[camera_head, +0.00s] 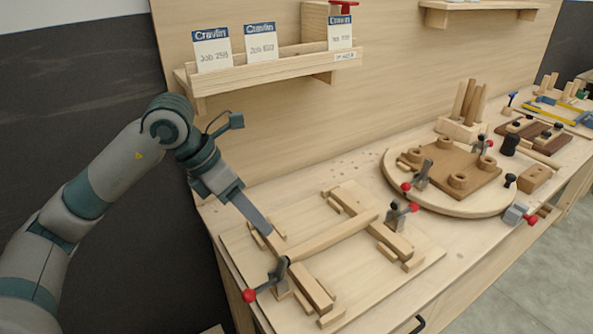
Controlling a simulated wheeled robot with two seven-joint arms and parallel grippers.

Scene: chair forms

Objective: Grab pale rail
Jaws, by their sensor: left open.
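A pale wooden rail (335,235) lies across a jig board (425,262) on the bench, spanning between two longer wooden pieces. The near-left piece (312,287) and the far-right piece (390,236) are both set between small blocks. My left gripper (266,231) reaches down from the upper left, its fingers just left of the rail's left end, over or beside the near-left piece. It is open; the gap between its fingers is hard to see from here. I cannot tell whether it touches the wood. My right gripper is out of view.
Red-knobbed toggle clamps stand at the rail's left end (272,283) and right end (399,214). A round turntable (470,208) with a brown plate (452,175) is to the right. A shelf with job cards (262,43) hangs above the bench.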

